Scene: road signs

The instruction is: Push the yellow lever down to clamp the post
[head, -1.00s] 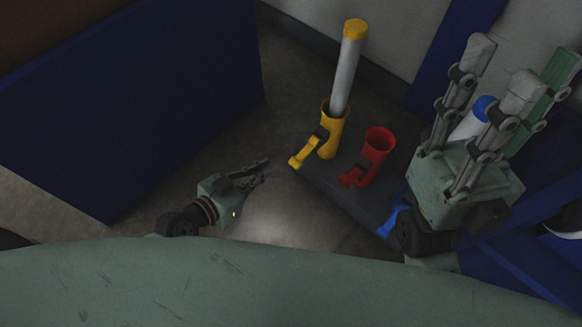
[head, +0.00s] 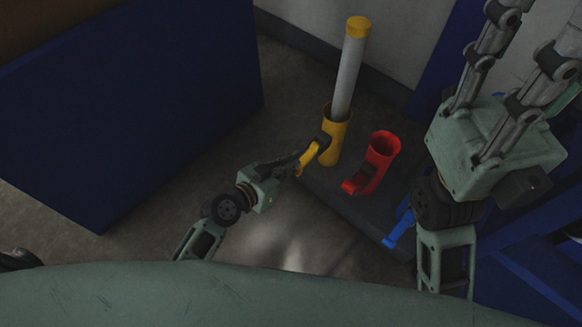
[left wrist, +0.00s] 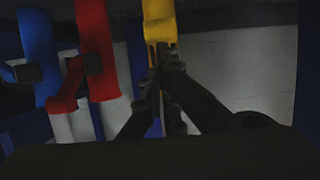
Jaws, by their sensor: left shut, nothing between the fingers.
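The yellow lever (head: 309,157) slants down and to the left from a dark pivot on the yellow holder (head: 334,142). The post (head: 349,75), white with a yellow top, stands in that holder, slightly tilted. My left gripper (head: 299,159) is shut and empty, its fingertips at the lever's left side. They appear to touch it, but I cannot be sure. In the left wrist view, the shut fingertips (left wrist: 164,66) are just below the yellow part (left wrist: 158,20) and overlap its lower end. My right gripper (head: 535,40) has its fingers spread, pointing up at the right, tips partly cut off.
A red holder (head: 382,151) with its own lever stands right of the yellow one on the dark base. A blue lever (head: 399,229) shows farther right, partly behind my right arm. A large blue panel (head: 130,105) stands at the left. Floor between panel and base is clear.

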